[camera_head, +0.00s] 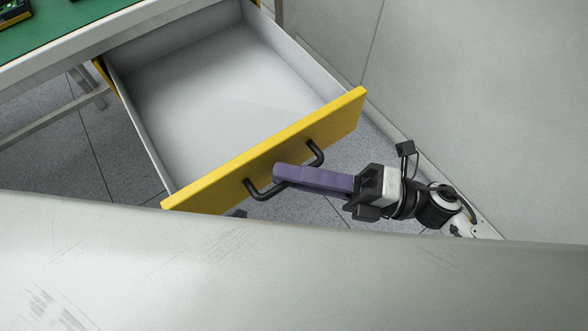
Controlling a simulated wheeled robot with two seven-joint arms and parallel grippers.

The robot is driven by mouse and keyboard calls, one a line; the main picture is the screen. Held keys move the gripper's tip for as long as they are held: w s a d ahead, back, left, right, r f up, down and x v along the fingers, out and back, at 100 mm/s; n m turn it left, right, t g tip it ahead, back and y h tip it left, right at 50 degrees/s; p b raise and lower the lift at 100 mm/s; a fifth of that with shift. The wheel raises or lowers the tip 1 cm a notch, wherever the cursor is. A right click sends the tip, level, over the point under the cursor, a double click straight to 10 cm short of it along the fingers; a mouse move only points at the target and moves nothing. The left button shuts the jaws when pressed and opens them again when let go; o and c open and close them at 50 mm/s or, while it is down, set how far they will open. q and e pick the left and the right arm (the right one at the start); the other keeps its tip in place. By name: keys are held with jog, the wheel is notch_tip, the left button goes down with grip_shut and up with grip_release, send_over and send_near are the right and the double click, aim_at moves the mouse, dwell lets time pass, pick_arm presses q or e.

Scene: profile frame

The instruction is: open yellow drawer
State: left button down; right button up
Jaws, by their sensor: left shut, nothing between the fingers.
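The yellow drawer (340,108) is pulled far out of the workbench, and its inside is empty. Its yellow front carries a black bar handle (316,152). My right gripper (290,174), with purple fingers, reaches in from the right. Its upper finger lies over the middle of the handle, tip close to the drawer front. The lower finger is hidden, so I cannot tell whether the jaws grip the bar. Only a small dark piece of my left gripper (237,213) shows below the drawer front. It is shut and empty; the rest is hidden by a grey surface.
The workbench (60,48) with a green top stands at the upper left, its metal leg (50,120) beneath. A pale wall (480,100) runs along the right, close to the drawer's corner and my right arm. Grey floor shows around the drawer.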

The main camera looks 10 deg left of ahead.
jog(key=shift+d, duration=0.1)
jog(key=d+f, duration=0.1)
jog(key=d, duration=0.9)
jog(key=shift+s+f+b, duration=0.2)
jog(key=shift+s+b, duration=0.1)
jog(key=shift+b, duration=0.05)
